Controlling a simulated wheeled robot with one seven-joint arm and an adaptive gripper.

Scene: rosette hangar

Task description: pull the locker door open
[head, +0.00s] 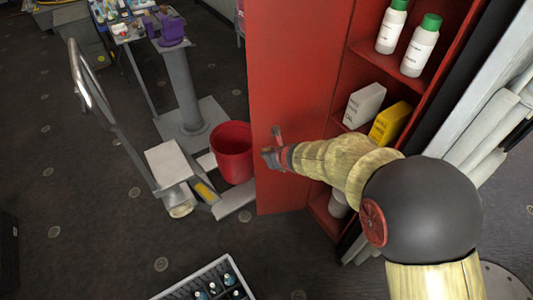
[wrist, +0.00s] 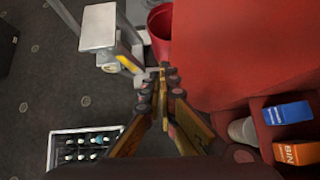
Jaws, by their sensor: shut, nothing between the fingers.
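The red locker door (head: 290,65) stands swung open, and the locker's shelves (head: 350,75) show to its right. In the wrist view the door (wrist: 235,50) fills the upper right. My gripper (head: 268,156) is at the door's inner side, near that free edge. In the wrist view my gripper's fingertips (wrist: 165,72) are together with nothing between them, beside the door's edge. I cannot tell whether they touch the door.
White bottles with green caps (head: 420,46) and boxes (head: 391,124) stand on the shelves. A red bucket (head: 232,152) and a platform scale (head: 172,164) stand left of the door. A crate of bottles (head: 210,281) is on the floor in front. Open floor lies at the left.

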